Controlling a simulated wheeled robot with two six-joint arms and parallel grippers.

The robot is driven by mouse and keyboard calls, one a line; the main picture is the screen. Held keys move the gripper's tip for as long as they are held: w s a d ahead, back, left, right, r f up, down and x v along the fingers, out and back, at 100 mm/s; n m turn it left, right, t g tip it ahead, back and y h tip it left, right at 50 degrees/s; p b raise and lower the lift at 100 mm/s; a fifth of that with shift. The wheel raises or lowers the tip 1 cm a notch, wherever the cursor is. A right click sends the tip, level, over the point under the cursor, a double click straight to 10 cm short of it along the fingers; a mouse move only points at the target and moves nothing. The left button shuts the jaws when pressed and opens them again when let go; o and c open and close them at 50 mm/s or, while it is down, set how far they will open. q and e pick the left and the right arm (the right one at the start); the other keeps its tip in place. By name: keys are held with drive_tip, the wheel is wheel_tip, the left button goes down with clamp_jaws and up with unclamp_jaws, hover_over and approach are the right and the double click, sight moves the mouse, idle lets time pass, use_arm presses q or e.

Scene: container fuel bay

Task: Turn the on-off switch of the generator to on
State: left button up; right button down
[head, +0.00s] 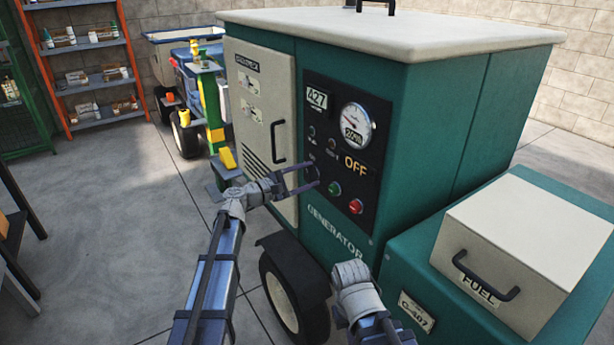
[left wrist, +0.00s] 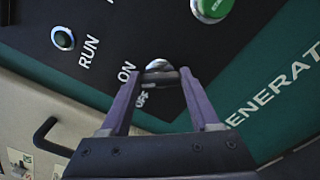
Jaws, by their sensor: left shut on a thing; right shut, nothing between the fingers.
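The green generator (head: 440,150) has a black control panel (head: 318,135) on its front. My left gripper (head: 313,174) reaches the panel's lower left. In the left wrist view its two fingers (left wrist: 158,78) are closed on the on-off switch (left wrist: 157,64), a small silver knob beside the printed words ON and OFF. The fingers partly cover the switch and the OFF label, so I cannot tell which way it points. My right arm's wrist shows low in the head view, but its gripper is not visible.
A green button (head: 335,188) and a red button (head: 356,206) sit right of the switch. A cabinet door with a handle (head: 280,143) is left of the panel. A fuel box (head: 500,260) stands at the right.

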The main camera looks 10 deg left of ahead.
use_arm(q)
drive_tip(key=shift+m, duration=0.7)
drive_tip(key=o, duration=1.4)
drive_tip(key=shift+c, duration=0.2)
drive_tip(key=v, duration=0.8)
drive_tip(key=shift+d+f, duration=0.1)
